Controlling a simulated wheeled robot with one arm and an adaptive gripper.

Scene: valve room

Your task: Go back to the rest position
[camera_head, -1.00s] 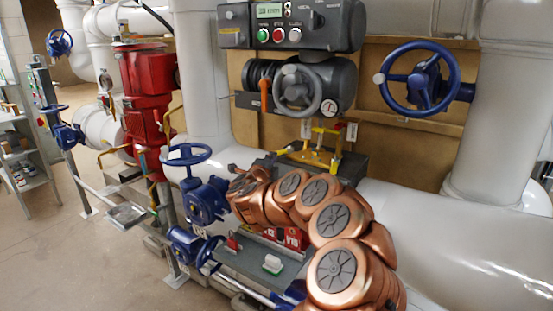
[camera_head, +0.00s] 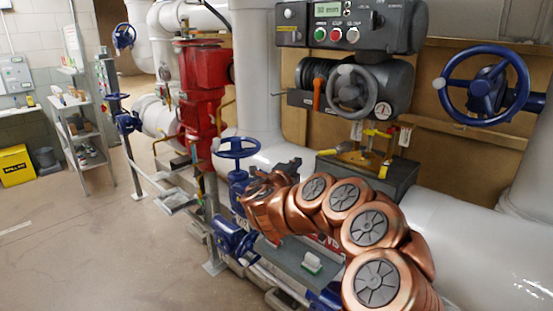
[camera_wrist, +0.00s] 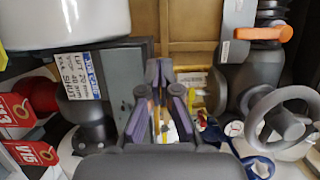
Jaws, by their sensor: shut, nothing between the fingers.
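My gripper (camera_wrist: 159,72) shows in the wrist view with its two dark fingertips close together, shut and empty. In the head view my copper-coloured arm curves from the lower right up to the left. Its end is a dark shape (camera_head: 287,168) just right of the blue handwheel (camera_head: 236,148), in front of the white pipe. The fingers are too small there to make out. In the wrist view the grey handwheel (camera_wrist: 283,118) and the orange lever (camera_wrist: 263,34) are to the right of the fingers, apart from them.
A grey shelf (camera_head: 312,266) with a white block is below my arm. Red tags (camera_wrist: 38,153) hang at the left in the wrist view. A large blue handwheel (camera_head: 487,87) is on the right. The floor (camera_head: 100,240) at the left is open, up to a shelf rack (camera_head: 78,130) and yellow box (camera_head: 15,165).

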